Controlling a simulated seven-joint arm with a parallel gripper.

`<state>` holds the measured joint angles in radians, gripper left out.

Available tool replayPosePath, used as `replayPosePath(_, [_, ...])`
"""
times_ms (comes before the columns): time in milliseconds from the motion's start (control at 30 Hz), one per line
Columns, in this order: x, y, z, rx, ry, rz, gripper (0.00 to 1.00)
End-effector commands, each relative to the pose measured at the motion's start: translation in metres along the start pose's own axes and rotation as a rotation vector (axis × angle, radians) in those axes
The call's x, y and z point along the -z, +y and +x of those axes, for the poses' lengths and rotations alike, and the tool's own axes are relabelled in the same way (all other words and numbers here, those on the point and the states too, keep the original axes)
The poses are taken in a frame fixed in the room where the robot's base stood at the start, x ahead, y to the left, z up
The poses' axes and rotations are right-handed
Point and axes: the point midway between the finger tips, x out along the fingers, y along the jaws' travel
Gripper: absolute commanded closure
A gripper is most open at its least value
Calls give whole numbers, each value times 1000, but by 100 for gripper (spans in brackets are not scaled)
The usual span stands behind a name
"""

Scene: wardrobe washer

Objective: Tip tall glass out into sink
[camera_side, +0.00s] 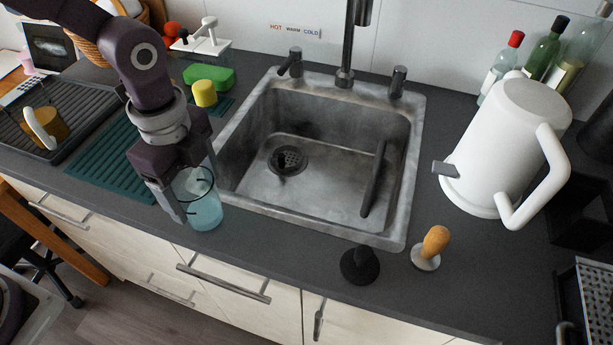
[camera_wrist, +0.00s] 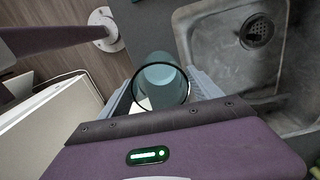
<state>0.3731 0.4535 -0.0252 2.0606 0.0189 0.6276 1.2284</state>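The tall glass (camera_side: 204,206) is clear with pale teal in its lower part. It looks upright, at the front of the counter just left of the sink (camera_side: 408,165). In the wrist view I look into the glass (camera_wrist: 160,79) past its dark round rim. My gripper (camera_side: 195,190) has one finger on each side of the glass, and the fingers also flank it in the wrist view (camera_wrist: 160,95). The glass nearly fills the gap. I cannot tell whether the fingers press on it, or whether its base touches the counter. The sink basin with its drain also shows in the wrist view (camera_wrist: 215,50).
A tap (camera_side: 346,45) with two handles stands behind the sink. A yellow cylinder (camera_side: 204,93) and green sponge (camera_side: 209,76) lie at its back left. A white jug (camera_side: 505,145) stands right. A black stopper (camera_side: 360,265) and wooden-handled tool (camera_side: 433,246) stand in front.

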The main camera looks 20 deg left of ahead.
Motion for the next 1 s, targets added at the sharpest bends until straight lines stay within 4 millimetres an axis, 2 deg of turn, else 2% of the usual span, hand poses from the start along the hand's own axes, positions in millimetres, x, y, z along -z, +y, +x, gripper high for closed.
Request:
replayPosePath(33, [0, 0, 0, 0, 0, 0, 38])
replayPosePath(267, [0, 0, 0, 0, 0, -1, 84])
replayPosePath(367, [0, 0, -2, 1, 1, -1, 85])
replayPosePath(800, [0, -1, -46, 3, 1, -1, 85])
replayPosePath(1000, [0, 0, -51, 0, 0, -1, 85])
